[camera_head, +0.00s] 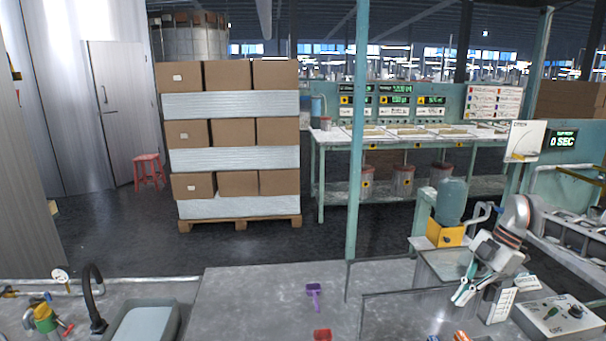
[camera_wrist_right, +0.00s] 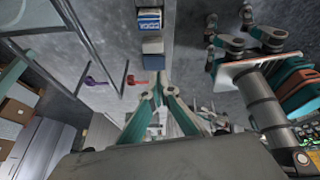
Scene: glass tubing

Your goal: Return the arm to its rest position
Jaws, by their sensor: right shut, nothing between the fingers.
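My right gripper (camera_head: 463,295) is at the right of the head view, at the lower end of a white and grey arm that bends down and to the left. Its teal fingers point down over the metal worktop, beside a white box-like unit (camera_head: 497,302). In the right wrist view the fingertips (camera_wrist_right: 156,92) meet at the middle, with nothing between them. My left gripper does not show in either view.
A yellow box with a green bottle (camera_head: 452,203) stands behind the gripper. A control box (camera_head: 560,318) stands to its right. A purple scoop (camera_head: 314,293) and a red object (camera_head: 322,335) lie on the worktop; its middle is mostly clear. A teal post (camera_head: 357,130) rises at the back edge.

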